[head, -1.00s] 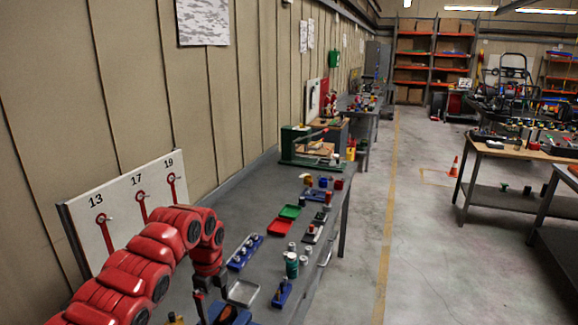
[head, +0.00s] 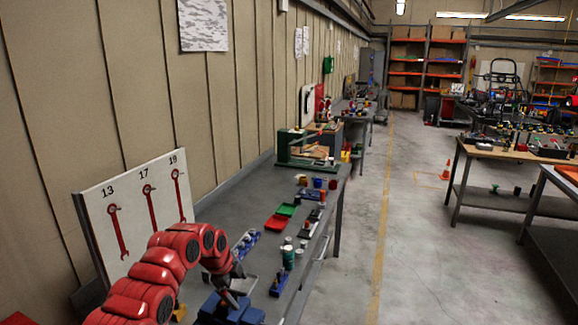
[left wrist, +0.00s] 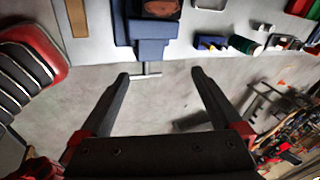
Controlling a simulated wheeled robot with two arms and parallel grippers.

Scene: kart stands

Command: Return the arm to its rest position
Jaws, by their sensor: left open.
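My left arm, red and segmented, comes in from the lower left in the head view and bends down at its end. My left gripper (head: 234,286) is near the table's front edge, over or close to a blue block-like fixture (head: 222,312); the exact gap cannot be told there. My right gripper is not in view.
A white board (head: 136,200) with red wrenches under 13, 17 and 19 stands by the wall. The grey bench (head: 240,207) holds a red tray (head: 277,223), a green tray (head: 287,209) and small parts. Open floor (head: 410,250) lies to the right.

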